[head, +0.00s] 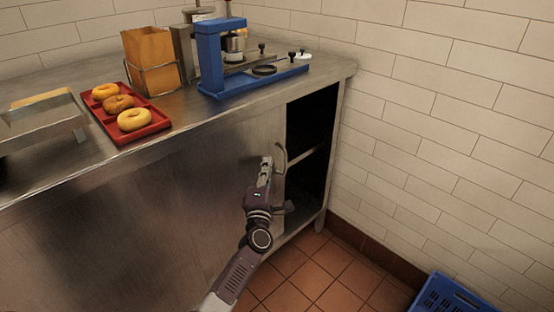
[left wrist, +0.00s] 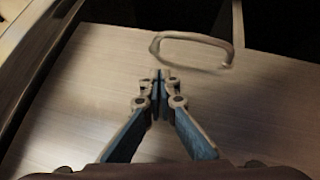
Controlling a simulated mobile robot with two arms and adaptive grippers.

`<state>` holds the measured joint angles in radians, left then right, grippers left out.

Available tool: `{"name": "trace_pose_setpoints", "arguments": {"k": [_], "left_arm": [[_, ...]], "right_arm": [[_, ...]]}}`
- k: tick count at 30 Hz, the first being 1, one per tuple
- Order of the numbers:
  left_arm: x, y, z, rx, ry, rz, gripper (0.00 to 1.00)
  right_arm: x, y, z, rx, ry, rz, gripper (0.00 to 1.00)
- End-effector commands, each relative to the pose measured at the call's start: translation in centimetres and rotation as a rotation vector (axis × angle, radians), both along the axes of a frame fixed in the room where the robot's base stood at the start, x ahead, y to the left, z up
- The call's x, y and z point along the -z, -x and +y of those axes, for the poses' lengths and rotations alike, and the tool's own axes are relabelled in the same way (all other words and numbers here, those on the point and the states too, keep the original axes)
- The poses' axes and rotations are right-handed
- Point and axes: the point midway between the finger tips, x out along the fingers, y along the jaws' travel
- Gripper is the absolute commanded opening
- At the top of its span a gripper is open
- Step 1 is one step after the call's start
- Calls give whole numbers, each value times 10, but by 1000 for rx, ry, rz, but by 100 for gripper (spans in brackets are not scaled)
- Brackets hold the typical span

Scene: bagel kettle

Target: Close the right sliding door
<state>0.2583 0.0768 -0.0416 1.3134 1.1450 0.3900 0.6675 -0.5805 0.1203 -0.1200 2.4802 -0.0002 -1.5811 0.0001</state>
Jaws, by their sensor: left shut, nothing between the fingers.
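The right sliding door (head: 255,138) is a brushed steel panel on the front of the counter cabinet. It stands partly open, with a dark gap (head: 312,125) between its right edge and the cabinet's right end. A curved handle (head: 284,158) sits near that edge. My left gripper (head: 266,162) is shut and empty, just left of the handle in the head view. In the left wrist view the shut fingertips (left wrist: 162,76) point at the door panel (left wrist: 90,85), with the looped handle (left wrist: 192,36) just beyond them. Whether they touch it I cannot tell. My right gripper is out of view.
A shelf (head: 306,158) shows inside the open gap. On the counter are a red tray (head: 157,124) of bagels, a blue press (head: 211,60) and a paper bag (head: 150,55). A blue crate (head: 452,296) stands on the tiled floor at lower right, near the wall.

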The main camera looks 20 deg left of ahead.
Motion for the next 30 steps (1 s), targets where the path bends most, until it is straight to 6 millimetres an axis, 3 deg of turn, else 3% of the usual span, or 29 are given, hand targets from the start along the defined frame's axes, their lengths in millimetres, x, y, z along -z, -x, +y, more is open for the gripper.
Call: {"name": "trace_pose_setpoints", "arguments": {"k": [3,9,30], "left_arm": [[-4,-18,-6,1,1,0,0],[-9,-34,-14,0,0,0,0],[-11,-43,-19,0,0,0,0]], "right_arm": [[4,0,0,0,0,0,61],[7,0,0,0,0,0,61],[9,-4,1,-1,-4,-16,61]]}}
